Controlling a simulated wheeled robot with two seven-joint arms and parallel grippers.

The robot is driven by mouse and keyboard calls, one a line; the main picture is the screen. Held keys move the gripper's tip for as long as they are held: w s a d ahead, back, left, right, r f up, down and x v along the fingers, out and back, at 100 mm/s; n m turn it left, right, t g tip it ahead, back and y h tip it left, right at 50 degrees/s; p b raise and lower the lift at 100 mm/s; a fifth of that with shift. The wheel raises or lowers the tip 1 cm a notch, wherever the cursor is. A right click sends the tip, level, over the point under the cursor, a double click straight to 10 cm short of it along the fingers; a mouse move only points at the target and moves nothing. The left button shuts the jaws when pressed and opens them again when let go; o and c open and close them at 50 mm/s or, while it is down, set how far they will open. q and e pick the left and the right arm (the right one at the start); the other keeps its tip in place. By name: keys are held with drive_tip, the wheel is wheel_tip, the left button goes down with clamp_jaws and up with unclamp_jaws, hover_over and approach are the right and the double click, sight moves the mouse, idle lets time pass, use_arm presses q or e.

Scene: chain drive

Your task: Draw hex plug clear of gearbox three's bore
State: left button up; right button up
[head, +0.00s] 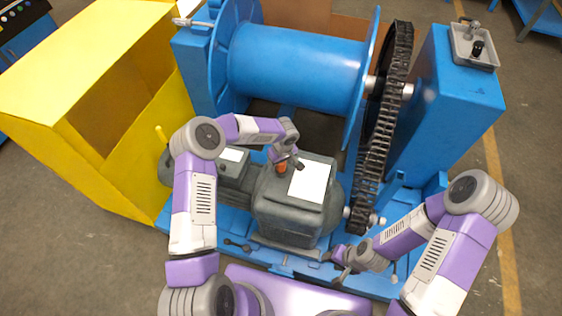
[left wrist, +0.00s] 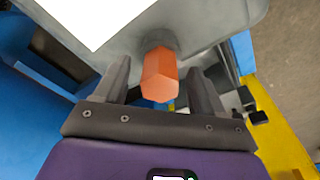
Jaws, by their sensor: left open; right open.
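The orange hex plug (left wrist: 160,76) stands out of a dark round collar on top of the grey gearbox (left wrist: 215,22) in the left wrist view. In the head view the plug (head: 282,169) shows as a small orange spot beside a white plate on the gearbox (head: 290,213). My left gripper (left wrist: 163,78) is open, with one finger on each side of the plug and a visible gap to each. In the head view my left gripper (head: 285,160) is over the gearbox top. My right gripper (head: 341,262) is open and low at the front right of the gearbox.
A blue drum (head: 300,60) and black chain (head: 384,130) stand behind the gearbox. A grey motor (head: 232,178) adjoins it at left. A yellow housing (head: 95,110) fills the left. A grey tray (head: 474,50) with small parts sits on the blue pedestal at right.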

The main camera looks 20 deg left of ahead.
use_arm(q)
drive_tip(key=c, duration=1.1)
drive_tip(key=shift+r+p, duration=2.2)
drive_tip(key=shift+r, duration=2.35)
drive_tip(key=shift+c, duration=0.2)
